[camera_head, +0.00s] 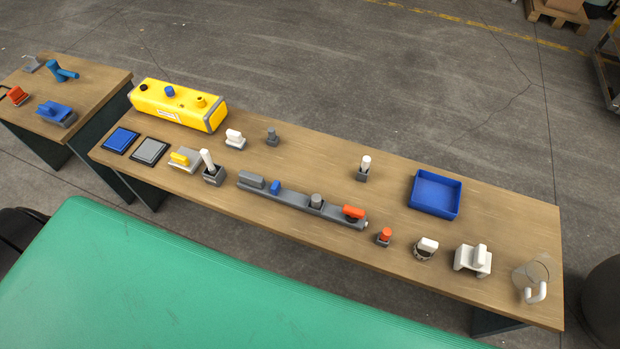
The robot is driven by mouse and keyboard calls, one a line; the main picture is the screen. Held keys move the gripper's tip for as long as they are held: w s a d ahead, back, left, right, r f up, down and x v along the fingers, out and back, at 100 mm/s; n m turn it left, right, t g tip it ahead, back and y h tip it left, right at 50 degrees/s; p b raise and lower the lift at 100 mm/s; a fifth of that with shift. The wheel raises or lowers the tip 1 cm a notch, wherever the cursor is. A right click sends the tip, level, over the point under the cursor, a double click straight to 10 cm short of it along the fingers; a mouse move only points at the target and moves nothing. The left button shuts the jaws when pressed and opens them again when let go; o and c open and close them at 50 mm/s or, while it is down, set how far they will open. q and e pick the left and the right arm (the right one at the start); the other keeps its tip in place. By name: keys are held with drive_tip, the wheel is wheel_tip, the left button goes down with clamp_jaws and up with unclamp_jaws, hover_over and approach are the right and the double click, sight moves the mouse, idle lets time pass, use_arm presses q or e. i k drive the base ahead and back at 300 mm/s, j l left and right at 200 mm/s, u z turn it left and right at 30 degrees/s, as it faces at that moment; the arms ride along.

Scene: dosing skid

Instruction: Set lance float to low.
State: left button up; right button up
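I cannot tell for sure which part is the lance float, and no label is readable. A tall white stick (207,160) leans in a dark grey holder (213,177) near the front edge of the long table. A white-topped piece (365,162) stands upright in a small grey holder farther right. A small grey piece (271,137) stands behind, near the back edge. A clear round part with a white bent tube (538,292) is at the far right end. Neither of my grippers is in view.
The long wooden table (320,155) also carries a yellow box (175,107), a grey rail with an orange handle (353,212), a blue tray (434,194) and several small fittings. A second table (95,75) stands left. A green surface (200,290) fills the foreground.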

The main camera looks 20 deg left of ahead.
sight(276, 187)
drive_tip(key=u, duration=0.95)
